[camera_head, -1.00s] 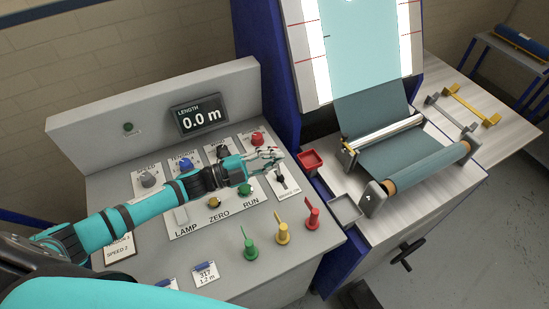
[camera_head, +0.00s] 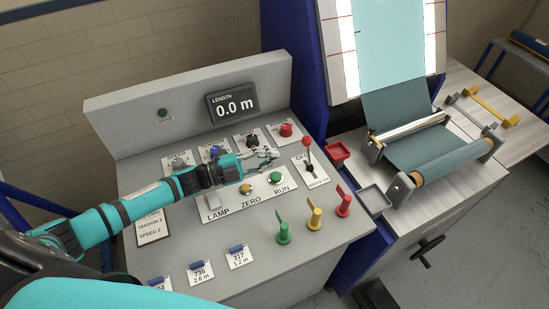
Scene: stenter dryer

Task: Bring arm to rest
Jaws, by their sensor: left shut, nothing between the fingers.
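My left gripper (camera_head: 264,158) is shut and empty at the end of my teal left arm, which reaches in from the left over the grey control panel (camera_head: 305,242). The gripper is over the panel between the upper row of knobs and the green RUN button (camera_head: 276,178). A red-tipped lever (camera_head: 307,152) on the ON/OFF plate stands upright to the right of the gripper, apart from it. The arm partly hides the knobs and labels on the left. My right gripper is not in view.
Green (camera_head: 283,232), yellow (camera_head: 314,219) and red (camera_head: 343,205) handles stand at the panel's front right. A display (camera_head: 232,105) reads 0.0 m. Several tags lie along the front.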

